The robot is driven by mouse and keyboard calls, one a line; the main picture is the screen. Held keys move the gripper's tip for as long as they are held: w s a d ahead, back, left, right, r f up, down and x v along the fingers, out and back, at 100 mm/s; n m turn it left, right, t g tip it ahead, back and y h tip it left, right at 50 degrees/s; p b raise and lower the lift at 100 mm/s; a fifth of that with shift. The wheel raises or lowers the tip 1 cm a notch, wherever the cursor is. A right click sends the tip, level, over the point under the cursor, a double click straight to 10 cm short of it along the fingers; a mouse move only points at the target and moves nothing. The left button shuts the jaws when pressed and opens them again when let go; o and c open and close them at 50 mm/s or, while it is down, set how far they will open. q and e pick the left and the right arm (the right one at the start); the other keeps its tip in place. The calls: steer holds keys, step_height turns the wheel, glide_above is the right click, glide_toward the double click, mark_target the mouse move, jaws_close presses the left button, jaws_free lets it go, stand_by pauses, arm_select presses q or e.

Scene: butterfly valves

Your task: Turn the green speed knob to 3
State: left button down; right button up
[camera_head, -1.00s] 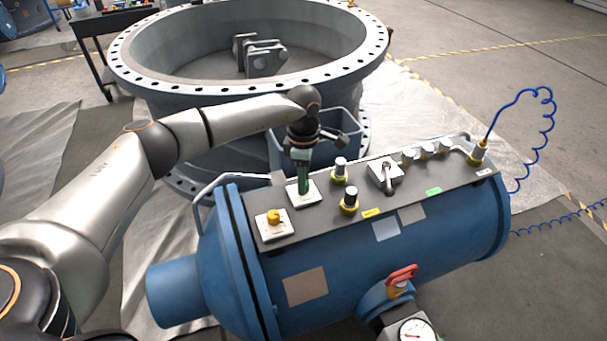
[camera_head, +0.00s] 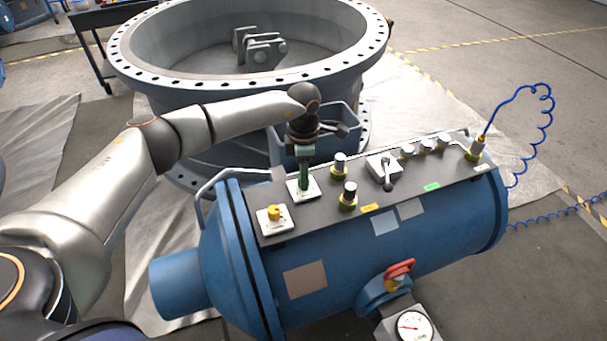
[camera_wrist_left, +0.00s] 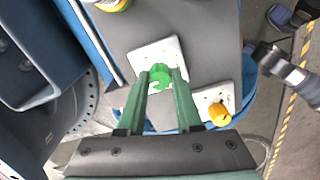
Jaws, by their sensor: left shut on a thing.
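The green speed knob (camera_wrist_left: 160,75) sits on a white square plate (camera_wrist_left: 146,55) on top of the blue tank's dark panel. In the head view the plate (camera_head: 294,190) shows, and the knob is mostly hidden by my gripper. My left gripper (camera_head: 304,186) points down onto the knob from above. In the left wrist view its two green fingers (camera_wrist_left: 162,82) are closed on either side of the knob. The dial marks are too small to read. My right gripper is not in view.
A yellow knob (camera_head: 273,213) on a white plate stands just left of the green one. Dark-capped valves (camera_head: 349,194) and a lever switch (camera_head: 385,169) stand to the right. A bent metal handle (camera_head: 222,180) is at the panel's left end. A large flanged ring (camera_head: 140,85) stands behind.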

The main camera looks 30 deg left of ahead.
arm_select(q)
steer(key=c, duration=0.6)
jaws_free()
steer(key=shift+r, duration=0.1)
step_height(320, 180, up, 12)
steer(key=shift+r+p, duration=0.2)
steer(key=shift+p, duration=0.65)
